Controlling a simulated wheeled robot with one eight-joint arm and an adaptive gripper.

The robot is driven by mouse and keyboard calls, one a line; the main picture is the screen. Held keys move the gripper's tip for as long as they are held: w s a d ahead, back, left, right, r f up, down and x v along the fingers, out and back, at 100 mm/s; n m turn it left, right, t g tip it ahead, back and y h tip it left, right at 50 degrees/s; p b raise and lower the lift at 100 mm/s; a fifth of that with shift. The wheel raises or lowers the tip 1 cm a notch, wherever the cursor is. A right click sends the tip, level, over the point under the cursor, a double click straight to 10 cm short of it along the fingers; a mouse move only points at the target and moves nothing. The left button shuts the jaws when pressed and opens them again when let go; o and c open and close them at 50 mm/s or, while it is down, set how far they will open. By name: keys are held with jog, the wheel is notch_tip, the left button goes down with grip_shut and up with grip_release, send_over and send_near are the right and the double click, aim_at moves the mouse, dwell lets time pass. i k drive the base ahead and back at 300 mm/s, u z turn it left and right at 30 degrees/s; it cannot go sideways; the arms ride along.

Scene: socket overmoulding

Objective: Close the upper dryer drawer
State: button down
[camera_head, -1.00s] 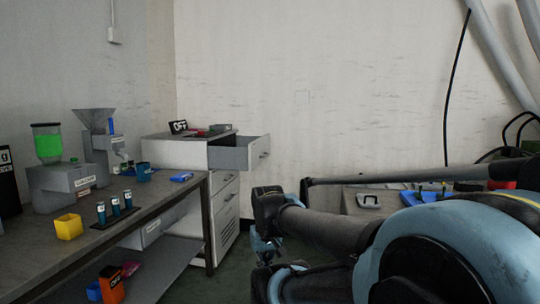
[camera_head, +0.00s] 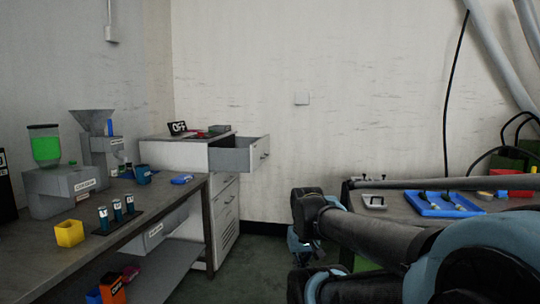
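The white dryer cabinet (camera_head: 172,154) stands against the back wall behind the left workbench. Its upper drawer (camera_head: 240,155) is pulled out to the right, with its handled front (camera_head: 260,153) well away from the cabinet body. The drawers below it (camera_head: 227,205) look shut. My gripper (camera_head: 303,245) hangs low, to the right of and below the open drawer, apart from it. It is small, dark and partly hidden by my own arm, so I cannot tell whether its fingers are open.
The left workbench (camera_head: 60,252) holds a hopper machine (camera_head: 95,125), a yellow bin (camera_head: 69,233) and several small bottles. A table at the right carries a blue tray (camera_head: 445,205). Floor (camera_head: 260,260) shows between the cabinet and my arm.

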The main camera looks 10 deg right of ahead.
aim_at(249, 153)
jog(key=z, duration=0.05)
jog(key=i, duration=1)
jog(key=u, duration=0.05)
